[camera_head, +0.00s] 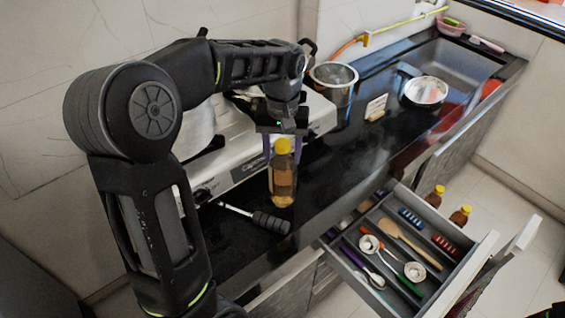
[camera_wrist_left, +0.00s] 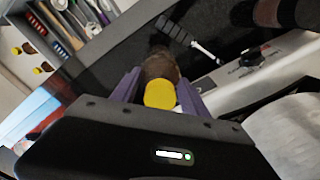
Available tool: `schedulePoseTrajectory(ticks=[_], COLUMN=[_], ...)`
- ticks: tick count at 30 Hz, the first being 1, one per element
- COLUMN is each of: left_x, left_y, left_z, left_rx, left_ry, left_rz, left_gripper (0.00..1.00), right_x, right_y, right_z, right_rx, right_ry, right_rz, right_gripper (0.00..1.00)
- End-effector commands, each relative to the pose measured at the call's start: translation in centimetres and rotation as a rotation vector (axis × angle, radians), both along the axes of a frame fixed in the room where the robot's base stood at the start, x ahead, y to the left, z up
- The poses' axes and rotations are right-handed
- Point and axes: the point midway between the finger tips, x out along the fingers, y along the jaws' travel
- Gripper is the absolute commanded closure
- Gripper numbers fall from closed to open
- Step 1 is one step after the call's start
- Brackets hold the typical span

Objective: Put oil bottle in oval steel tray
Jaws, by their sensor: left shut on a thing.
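The oil bottle (camera_head: 283,183) is amber with a yellow cap and stands upright over the dark counter, in front of the stove. My left gripper (camera_head: 283,146) comes down from above and is shut on its upper part. In the left wrist view the bottle's yellow cap (camera_wrist_left: 160,94) sits between the purple fingers (camera_wrist_left: 158,90). I cannot tell whether its base touches the counter. A shiny steel dish (camera_head: 425,91), likely the oval steel tray, lies at the back right by the sink. My right gripper is not in view.
A steel pot (camera_head: 334,80) and a small sign (camera_head: 376,106) stand between the stove (camera_head: 240,160) and the dish. A black-handled tool (camera_head: 270,222) lies near the bottle. An open drawer (camera_head: 400,250) of utensils juts out in front. The counter's middle (camera_head: 355,150) is clear.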

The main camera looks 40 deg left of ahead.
Motion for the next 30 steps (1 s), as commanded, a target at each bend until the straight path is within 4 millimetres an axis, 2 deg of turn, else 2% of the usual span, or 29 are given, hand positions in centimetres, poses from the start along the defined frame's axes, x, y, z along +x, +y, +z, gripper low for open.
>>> schedulePoseTrajectory(ticks=[2, 11, 22, 23, 30], left_x=[0.0, 0.0, 0.0, 0.0, 0.0], left_y=[0.0, 0.0, 0.0, 0.0, 0.0], left_z=[-0.2, -3.5, -4.0, -4.0, -3.9], left_rx=[0.0, 0.0, 0.0, 0.0, 0.0], left_ry=[-0.001, 0.0, -0.002, 0.0, 0.0], left_rz=[0.0, -0.001, -0.001, 0.0, 0.0], left_gripper=[1.0, 1.0, 1.0, 0.46, 0.27], right_x=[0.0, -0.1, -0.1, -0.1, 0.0], right_y=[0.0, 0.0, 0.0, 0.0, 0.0], right_z=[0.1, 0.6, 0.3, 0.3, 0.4], right_rx=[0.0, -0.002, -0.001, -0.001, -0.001], right_ry=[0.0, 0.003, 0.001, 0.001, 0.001], right_rz=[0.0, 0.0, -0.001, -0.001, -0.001], right_gripper=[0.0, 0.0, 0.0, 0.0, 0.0])
